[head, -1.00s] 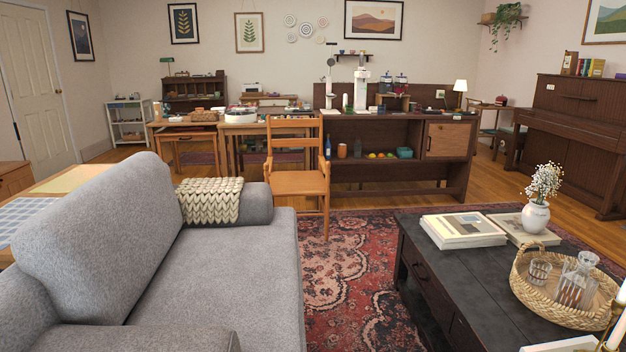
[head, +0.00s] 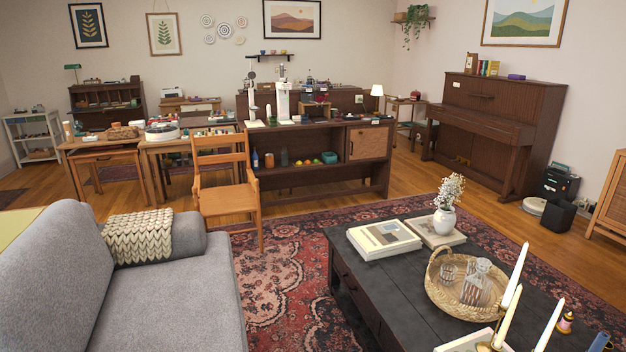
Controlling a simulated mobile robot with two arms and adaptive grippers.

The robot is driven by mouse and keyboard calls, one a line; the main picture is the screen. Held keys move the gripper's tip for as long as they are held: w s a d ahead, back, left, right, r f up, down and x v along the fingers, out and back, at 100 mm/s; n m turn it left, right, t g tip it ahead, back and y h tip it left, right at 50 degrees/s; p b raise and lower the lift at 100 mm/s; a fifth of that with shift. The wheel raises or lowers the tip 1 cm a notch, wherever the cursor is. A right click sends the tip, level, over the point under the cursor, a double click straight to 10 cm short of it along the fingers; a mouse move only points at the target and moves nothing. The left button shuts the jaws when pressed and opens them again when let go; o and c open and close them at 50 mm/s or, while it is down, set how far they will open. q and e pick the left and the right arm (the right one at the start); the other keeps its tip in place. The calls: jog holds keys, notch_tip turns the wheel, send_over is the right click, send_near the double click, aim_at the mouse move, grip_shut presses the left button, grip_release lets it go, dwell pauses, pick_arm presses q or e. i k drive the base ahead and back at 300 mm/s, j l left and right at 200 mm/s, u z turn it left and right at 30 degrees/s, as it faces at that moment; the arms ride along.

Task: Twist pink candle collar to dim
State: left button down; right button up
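White taper candles stand in the bottom right of the head view. The tallest candle (head: 515,276) is behind a shorter one (head: 507,317), and another (head: 549,326) leans to the right of them in the picture. Part of a brass-coloured holder (head: 488,347) shows at the bottom edge. A small object with pink and dark parts (head: 566,322) is on the dark coffee table (head: 375,262), right of the candles. It is too small to tell whether it is the pink candle collar. Neither of my grippers is in view.
A wicker tray (head: 436,293) with a glass decanter (head: 477,284), books (head: 387,240) and a white flower vase (head: 444,221) are on the coffee table. A grey sofa (head: 170,300) is at left, a wooden chair (head: 228,199) behind. Rug (head: 290,290) lies clear between sofa and table.

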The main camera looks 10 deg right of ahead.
aim_at(569, 317)
jog(key=z, duration=2)
jog(key=i+u, duration=0.1)
jog(key=u, duration=0.25)
jog(key=l+u, duration=0.15)
jog(key=u, duration=0.2)
jog(key=i+l+u, duration=0.1)
jog(key=u, duration=0.3)
jog(key=i+l+u, duration=0.2)
jog(key=l+u, duration=0.25)
jog(key=l, duration=0.75)
jog(key=l+u, duration=0.5)
jog(key=l, duration=0.75)
